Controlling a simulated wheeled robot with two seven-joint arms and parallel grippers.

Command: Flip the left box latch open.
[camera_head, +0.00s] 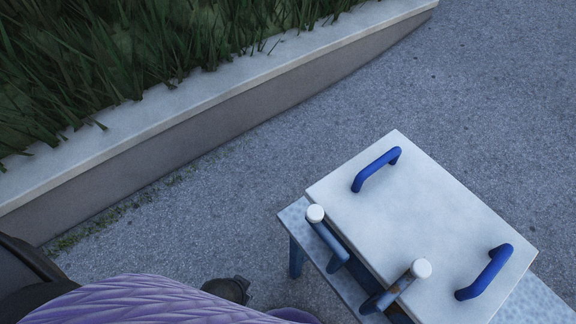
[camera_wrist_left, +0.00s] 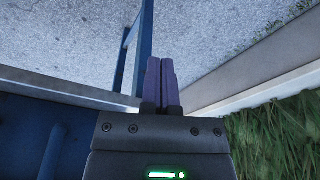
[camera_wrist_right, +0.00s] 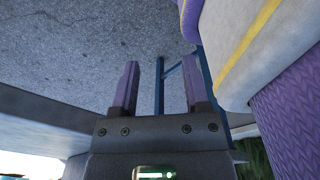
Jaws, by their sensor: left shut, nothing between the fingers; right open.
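The box (camera_head: 420,215) has a pale lid and stands on a small table at the right of the head view. Its left latch (camera_head: 328,240) is a blue bar with a white knob on the near side. The right latch (camera_head: 398,285) is a similar bar with a white knob. I cannot tell how far either latch is turned. My left gripper (camera_wrist_left: 160,80) is shut and empty in the left wrist view, near a blue panel and apart from it. My right gripper (camera_wrist_right: 160,85) is open and empty in the right wrist view. Neither gripper's fingers show clearly in the head view.
Two blue handles, one far (camera_head: 376,168) and one near (camera_head: 484,272), rise from the lid. The table (camera_head: 545,300) has blue legs. A low wall (camera_head: 190,120) with grass behind it runs along the upper left. Bare paving lies between wall and table.

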